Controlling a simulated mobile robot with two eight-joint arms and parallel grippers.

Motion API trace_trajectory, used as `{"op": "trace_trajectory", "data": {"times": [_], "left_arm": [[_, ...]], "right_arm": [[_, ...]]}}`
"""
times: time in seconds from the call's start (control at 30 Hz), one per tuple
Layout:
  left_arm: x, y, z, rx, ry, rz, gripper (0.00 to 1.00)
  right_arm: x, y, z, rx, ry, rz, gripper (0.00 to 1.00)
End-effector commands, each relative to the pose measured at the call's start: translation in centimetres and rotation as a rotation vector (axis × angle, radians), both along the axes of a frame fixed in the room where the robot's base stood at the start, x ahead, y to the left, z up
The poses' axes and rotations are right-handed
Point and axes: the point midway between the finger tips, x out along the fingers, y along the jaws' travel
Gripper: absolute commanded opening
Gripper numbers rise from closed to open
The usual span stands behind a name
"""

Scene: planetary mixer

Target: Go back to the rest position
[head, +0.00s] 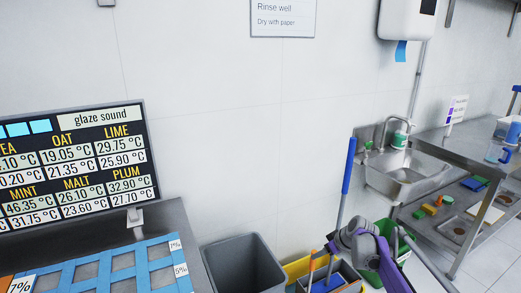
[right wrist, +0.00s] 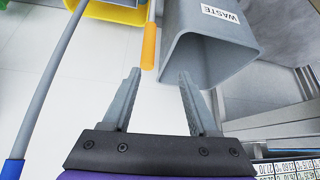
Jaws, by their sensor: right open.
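My right gripper (right wrist: 160,76) is open, with its two grey fingers spread apart and nothing between them. In the head view my right arm's grey and purple wrist (head: 352,238) is low at the right of centre, over the cleaning gear; its fingertips are hard to make out there. An orange handle (right wrist: 149,46) shows beyond the fingers in the right wrist view, apart from them. My left gripper is in neither view.
A grey waste bin (head: 243,265) stands beside the table with the blue lattice (head: 120,270); it also shows close beyond the right fingers (right wrist: 205,55). A blue-handled pole (head: 348,165) leans near my right wrist. A sink (head: 400,175) and steel bench (head: 470,150) are at right.

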Motion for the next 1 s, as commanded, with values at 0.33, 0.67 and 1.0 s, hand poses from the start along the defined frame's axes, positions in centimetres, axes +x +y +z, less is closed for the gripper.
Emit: {"op": "trace_trajectory", "data": {"times": [0.33, 0.67, 1.0], "left_arm": [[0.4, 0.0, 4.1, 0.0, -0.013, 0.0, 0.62], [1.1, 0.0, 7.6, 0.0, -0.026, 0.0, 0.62], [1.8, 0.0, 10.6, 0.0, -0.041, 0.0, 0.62]], "right_arm": [[-13.7, 5.3, 11.1, -0.019, 0.087, -0.179, 0.59], [-29.1, 7.9, 14.7, -0.04, 0.121, -0.365, 0.59], [-40.7, 8.1, 12.6, -0.047, 0.11, -0.522, 0.59]]}}
